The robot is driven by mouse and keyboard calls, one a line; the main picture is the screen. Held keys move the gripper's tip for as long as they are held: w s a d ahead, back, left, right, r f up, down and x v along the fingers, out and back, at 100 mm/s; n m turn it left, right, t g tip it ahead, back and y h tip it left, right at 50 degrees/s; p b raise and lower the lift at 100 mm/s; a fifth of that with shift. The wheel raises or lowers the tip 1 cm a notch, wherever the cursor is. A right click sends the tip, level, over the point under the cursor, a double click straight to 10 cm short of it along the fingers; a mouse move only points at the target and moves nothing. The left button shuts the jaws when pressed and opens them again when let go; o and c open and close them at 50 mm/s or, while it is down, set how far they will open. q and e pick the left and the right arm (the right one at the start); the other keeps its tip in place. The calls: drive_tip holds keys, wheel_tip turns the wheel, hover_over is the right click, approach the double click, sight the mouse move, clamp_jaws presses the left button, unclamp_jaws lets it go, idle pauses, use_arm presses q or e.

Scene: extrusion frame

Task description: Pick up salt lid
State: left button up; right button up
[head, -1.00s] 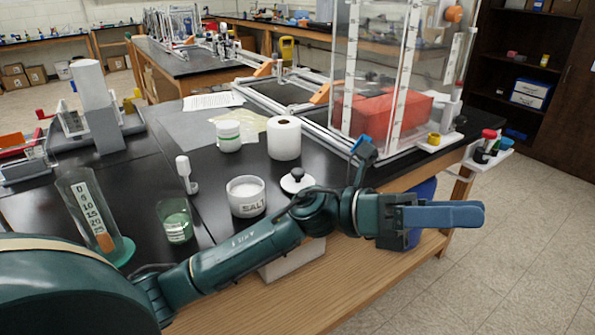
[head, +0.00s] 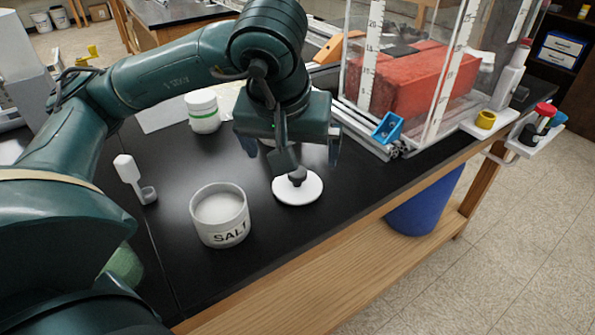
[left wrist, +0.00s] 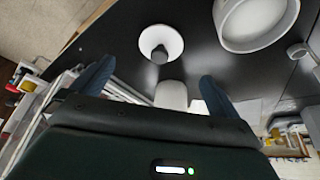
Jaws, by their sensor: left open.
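The salt lid (head: 308,192) is a white disc with a dark knob, lying on the black bench top right of the salt jar (head: 222,225). The jar is white, open and labelled SALT. My left gripper (head: 310,160) is open and empty, pointing down just above and behind the lid, with one finger close to the knob in the head view. In the left wrist view the lid (left wrist: 170,37) lies ahead of the open fingers (left wrist: 153,82), sideways between them, and the jar (left wrist: 225,15) is to its right. My right gripper is not in view.
A white jar with a green band (head: 203,112) stands behind. A white upright holder (head: 130,175) is left of the salt jar. A clear tank (head: 395,80) with a red block stands at the right. The bench's wooden front edge (head: 330,255) is near the lid.

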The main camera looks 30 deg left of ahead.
sight(296, 178)
use_arm(q)
drive_tip(key=x, duration=0.6)
drive_tip(key=shift+w+a+f, duration=0.1)
drive_tip(key=shift+a+f, duration=0.1)
drive_tip(key=shift+f, duration=0.15)
drive_tip(key=shift+w+x, duration=0.1)
drive_tip(key=shift+x, duration=1.45)
drive_tip(key=shift+w+x, duration=0.15)
drive_tip(key=shift+x, duration=1.4)
drive_tip(key=shift+s+a+r, duration=0.1)
drive_tip(key=shift+a+r, duration=0.05)
drive_tip(key=c, duration=0.8)
